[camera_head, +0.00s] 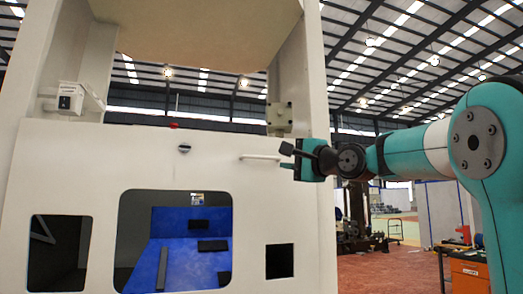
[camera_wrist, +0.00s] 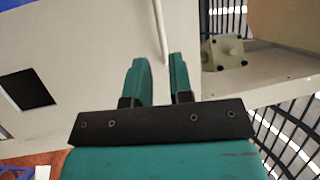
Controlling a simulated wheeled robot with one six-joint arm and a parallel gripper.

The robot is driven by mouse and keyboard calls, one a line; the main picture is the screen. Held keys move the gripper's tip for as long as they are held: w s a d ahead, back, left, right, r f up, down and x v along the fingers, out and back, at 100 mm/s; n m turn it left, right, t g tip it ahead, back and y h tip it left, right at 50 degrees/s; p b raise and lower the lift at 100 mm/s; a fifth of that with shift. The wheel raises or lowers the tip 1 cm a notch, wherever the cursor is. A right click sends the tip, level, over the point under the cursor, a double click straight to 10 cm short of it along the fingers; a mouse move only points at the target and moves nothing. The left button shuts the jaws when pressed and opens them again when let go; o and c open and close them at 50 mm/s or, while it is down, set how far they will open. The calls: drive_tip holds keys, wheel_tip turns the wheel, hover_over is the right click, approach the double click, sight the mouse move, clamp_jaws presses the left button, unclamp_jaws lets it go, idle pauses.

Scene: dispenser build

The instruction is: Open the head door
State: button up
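The white head door (camera_head: 140,165) is the large front panel of the dispenser in the head view, with a window opening in it, and it looks closed. A short white bar handle (camera_head: 260,157) lies level on its upper right. My gripper (camera_head: 287,158) is just right of the handle's right end. In the wrist view my gripper (camera_wrist: 160,62) is open, with two green fingers apart and nothing held. The handle (camera_wrist: 159,28) runs down the picture, its lower end in line with the gap between the fingertips. I cannot tell whether they touch.
A grey block fitting (camera_head: 279,118) stands on the ledge above the door; it also shows in the wrist view (camera_wrist: 222,54). White uprights (camera_head: 310,70) rise at both sides. A small square opening (camera_head: 279,261) is lower right. Open hall floor (camera_head: 395,268) lies right.

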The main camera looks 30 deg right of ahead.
sight(263, 158)
drive_tip(key=p+x, duration=0.4)
drive_tip(key=x, duration=0.6)
drive_tip(key=shift+s+r+p, duration=0.1)
drive_tip(key=shift+p, duration=0.25)
drive_tip(key=shift+w, duration=0.4)
clamp_jaws()
